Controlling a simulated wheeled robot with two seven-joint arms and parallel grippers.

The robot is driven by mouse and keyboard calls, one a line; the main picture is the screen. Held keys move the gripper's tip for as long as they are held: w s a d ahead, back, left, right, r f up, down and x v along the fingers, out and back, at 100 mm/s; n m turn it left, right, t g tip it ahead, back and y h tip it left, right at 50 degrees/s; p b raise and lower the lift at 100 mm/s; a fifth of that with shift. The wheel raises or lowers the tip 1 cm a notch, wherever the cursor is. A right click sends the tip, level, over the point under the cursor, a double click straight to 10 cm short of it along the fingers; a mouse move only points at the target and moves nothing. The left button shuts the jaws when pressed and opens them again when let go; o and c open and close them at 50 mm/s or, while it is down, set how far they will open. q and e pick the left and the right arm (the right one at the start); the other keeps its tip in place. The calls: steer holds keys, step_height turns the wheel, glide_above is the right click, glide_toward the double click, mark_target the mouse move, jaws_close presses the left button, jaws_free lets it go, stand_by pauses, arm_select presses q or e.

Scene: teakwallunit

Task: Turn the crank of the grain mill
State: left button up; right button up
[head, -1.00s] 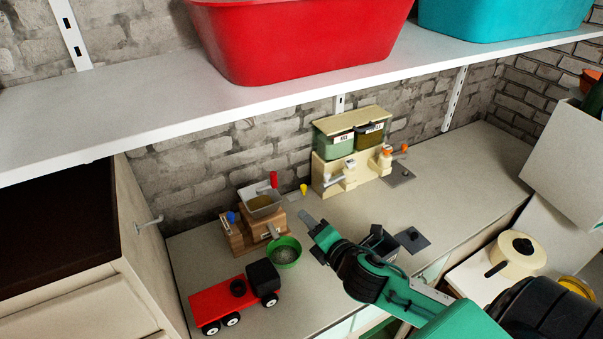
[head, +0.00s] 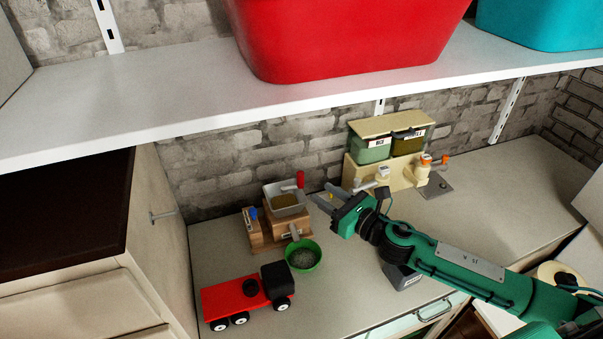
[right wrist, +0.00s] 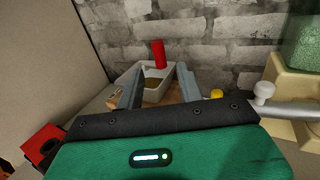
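The grain mill (head: 272,234) is a wooden body with a light hopper (head: 280,200) holding brown grain, on the counter left of centre. Its crank ends in an upright red handle (head: 300,179) at the hopper's right rear. In the right wrist view the red handle (right wrist: 159,53) stands beyond the hopper (right wrist: 152,92). My right gripper (head: 312,193) is just right of the mill, pointing at it. Its two fingers (right wrist: 158,85) are spread apart with nothing held, and the handle appears between and beyond their tips. My left gripper is not in view.
A green bowl (head: 303,256) with grey contents sits before the mill, near a red toy truck (head: 235,301). A cream dispenser (head: 362,172) with jars stands right of the mill. A white shelf (head: 180,113) bearing a red bin (head: 340,40) runs above the counter.

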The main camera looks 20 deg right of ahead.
mark_target(303, 181)
steer(key=p+x, duration=0.3)
steer(key=x, duration=0.5)
steer(key=shift+a+r, duration=0.1)
steer(key=shift+w+a, duration=0.25)
steer(key=shift+w, duration=0.15)
jaws_close()
